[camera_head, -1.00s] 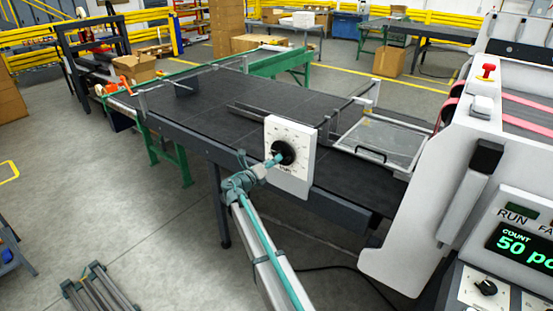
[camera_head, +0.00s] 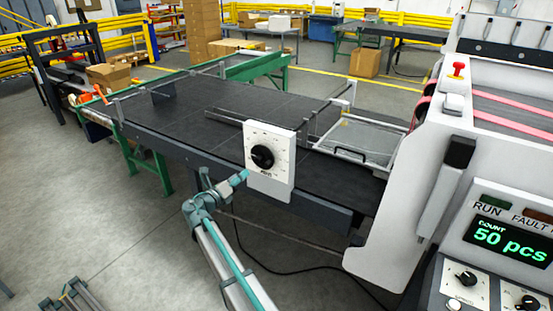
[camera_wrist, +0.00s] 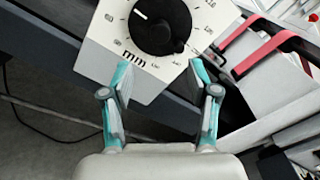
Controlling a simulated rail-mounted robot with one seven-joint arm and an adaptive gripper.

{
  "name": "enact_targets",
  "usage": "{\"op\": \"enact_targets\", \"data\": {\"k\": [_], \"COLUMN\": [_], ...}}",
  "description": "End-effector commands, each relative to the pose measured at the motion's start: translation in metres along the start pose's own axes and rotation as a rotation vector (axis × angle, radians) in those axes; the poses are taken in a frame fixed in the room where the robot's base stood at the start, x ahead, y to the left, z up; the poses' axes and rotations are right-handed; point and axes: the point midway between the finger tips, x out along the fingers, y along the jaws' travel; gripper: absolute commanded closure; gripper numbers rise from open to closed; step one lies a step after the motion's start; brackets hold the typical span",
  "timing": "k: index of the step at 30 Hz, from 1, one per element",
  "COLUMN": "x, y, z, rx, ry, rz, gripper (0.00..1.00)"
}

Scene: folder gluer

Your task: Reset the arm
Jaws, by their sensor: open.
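My gripper (camera_head: 240,178) is in front of a white dial panel (camera_head: 283,178) on the side of the conveyor. In the wrist view, my gripper (camera_wrist: 163,95) is open and empty, its two teal fingers spread below the black knob (camera_wrist: 160,25). The knob also shows in the head view (camera_head: 263,157), uncovered and apart from the fingers. The panel (camera_wrist: 110,62) carries scale marks and the letters "mm" in the wrist view.
The dark conveyor bed (camera_head: 215,110) runs behind the panel. The white machine (camera_head: 405,200) stands at right, with a red button (camera_head: 457,70) and a display (camera_head: 500,240) reading "50 pcs". The floor (camera_head: 110,225) at left is mostly clear. A black cable (camera_head: 300,271) lies on the floor.

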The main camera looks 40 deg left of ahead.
Motion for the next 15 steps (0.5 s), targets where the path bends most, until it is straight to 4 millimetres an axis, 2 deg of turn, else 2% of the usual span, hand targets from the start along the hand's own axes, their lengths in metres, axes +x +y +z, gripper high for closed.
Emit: {"op": "enact_targets", "data": {"k": [5,8,10,13,14,15], "x": [0.000,0.000,-0.001,-0.011,-0.015,-0.023], "y": [0.000,0.000,0.002,0.000,0.001,0.004], "z": [0.000,-0.003,-0.012,-0.039,-0.054,-0.077], "rx": [0.049,0.167,0.308,0.567,0.650,0.757], "ry": [0.000,0.012,0.051,0.152,0.193,0.254], "rz": [0.000,0.001,0.011,0.026,0.028,0.026], "gripper": [0.40,0.40,0.40,0.40,0.40,0.40]}}
